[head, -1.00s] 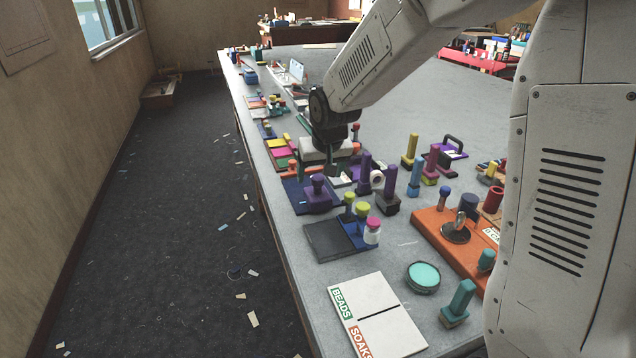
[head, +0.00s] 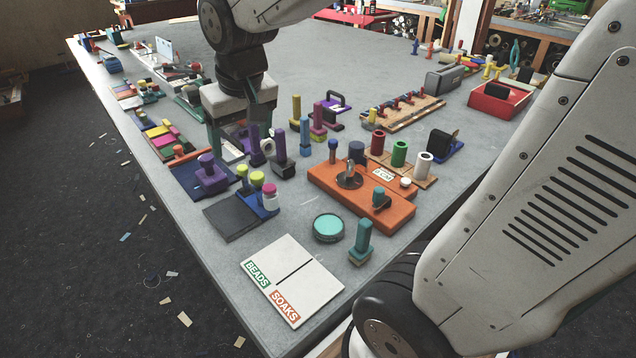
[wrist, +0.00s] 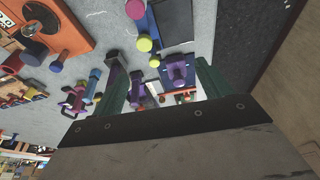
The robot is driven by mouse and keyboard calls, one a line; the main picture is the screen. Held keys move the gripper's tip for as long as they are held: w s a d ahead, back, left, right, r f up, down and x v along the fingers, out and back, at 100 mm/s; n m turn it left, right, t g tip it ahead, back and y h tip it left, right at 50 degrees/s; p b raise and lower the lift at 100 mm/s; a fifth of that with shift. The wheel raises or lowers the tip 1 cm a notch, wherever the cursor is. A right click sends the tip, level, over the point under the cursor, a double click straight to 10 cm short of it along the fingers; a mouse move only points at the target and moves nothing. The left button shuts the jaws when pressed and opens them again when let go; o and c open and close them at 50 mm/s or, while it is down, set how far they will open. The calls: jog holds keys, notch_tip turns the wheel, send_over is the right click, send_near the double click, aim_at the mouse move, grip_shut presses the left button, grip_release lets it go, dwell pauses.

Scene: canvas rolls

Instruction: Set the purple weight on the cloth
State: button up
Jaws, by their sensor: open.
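A purple weight with a round knob on a square block (head: 210,178) stands on a flat navy mat (head: 186,184) near the table's left edge. In the wrist view the purple weight (wrist: 177,73) shows between my fingers, towards the right one. My gripper (head: 238,135) is open and empty, above the table and behind the weight in the head view. It also shows in the wrist view (wrist: 161,90). A flat dark grey square (head: 232,221) lies in front of the navy mat; I cannot tell which of these is the cloth.
Tall purple posts (head: 279,152) stand close right of my gripper. A blue tray with yellow-topped pegs (head: 262,208) adjoins the grey square. An orange board (head: 325,182), a teal disc (head: 328,227) and a white BEADS/SOAKS board (head: 297,268) lie nearer. The table's far middle is clear.

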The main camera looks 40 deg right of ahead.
jog(key=s+d+g, duration=0.1)
jog(key=s+g, duration=0.1)
jog(key=s, duration=1.7)
jog(key=shift+s+f, duration=0.25)
jog(key=shift+s, duration=0.15)
jog(key=shift+d, duration=0.1)
